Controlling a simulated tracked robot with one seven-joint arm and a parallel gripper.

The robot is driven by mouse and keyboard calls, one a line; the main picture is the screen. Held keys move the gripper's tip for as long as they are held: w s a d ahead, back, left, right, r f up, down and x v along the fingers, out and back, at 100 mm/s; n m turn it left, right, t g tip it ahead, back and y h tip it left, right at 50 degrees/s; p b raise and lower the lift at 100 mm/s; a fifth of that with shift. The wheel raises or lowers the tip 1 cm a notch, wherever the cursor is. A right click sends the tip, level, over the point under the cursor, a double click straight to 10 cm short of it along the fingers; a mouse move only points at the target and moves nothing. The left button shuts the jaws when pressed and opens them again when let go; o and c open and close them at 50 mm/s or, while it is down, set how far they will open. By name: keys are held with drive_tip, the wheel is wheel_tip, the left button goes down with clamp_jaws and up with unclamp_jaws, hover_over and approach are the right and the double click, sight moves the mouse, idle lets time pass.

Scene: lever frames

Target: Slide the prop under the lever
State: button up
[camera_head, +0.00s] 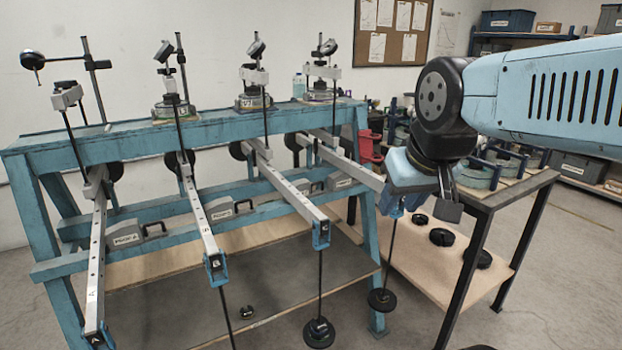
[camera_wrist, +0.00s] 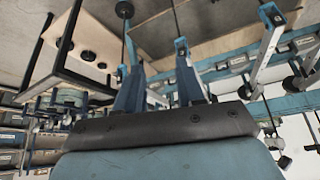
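Four grey levers run out from the blue frame (camera_head: 190,123). The first lever (camera_head: 96,265) is marked A and the second lever (camera_head: 203,225) seems marked B. The third lever (camera_head: 290,190) and fourth lever (camera_head: 345,163) stand to their right. Props with dark handles sit along the lower rail, including a labelled prop (camera_head: 127,240) at left and another (camera_head: 221,214) beside it. My gripper (camera_head: 400,190) is in front of the fourth lever's outer end and partly hides it. In the wrist view its fingers (camera_wrist: 158,88) are apart with nothing held between them.
Rods with black weights hang from the third lever (camera_head: 319,332) and fourth lever (camera_head: 382,300). A black-legged table (camera_head: 487,203) stands close at right, with discs on its lower shelf (camera_head: 420,262). Stands with gauges line the frame's top. Open floor lies in front at right.

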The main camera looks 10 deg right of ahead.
drive_tip(key=w+r+m, duration=0.2)
drive_tip(key=w+r, duration=0.1)
drive_tip(key=w, duration=0.4)
drive_tip(key=w+r+m, duration=0.1)
drive_tip(key=w+r, duration=0.2)
drive_tip(key=w, duration=0.4)
drive_tip(key=m+g, duration=0.4)
drive_tip(key=m, duration=0.7)
hover_over(316, 183)
drive_tip(key=s, duration=0.2)
wheel_tip(316, 183, down, 19)
drive_tip(key=shift+y, duration=0.3)
drive_tip(key=f, duration=0.4)
drive_tip(key=w+f, duration=0.1)
drive_tip(key=f, duration=0.3)
drive_tip(key=w+f, duration=0.1)
drive_tip(key=f, duration=0.3)
drive_tip(key=shift+f, duration=0.3)
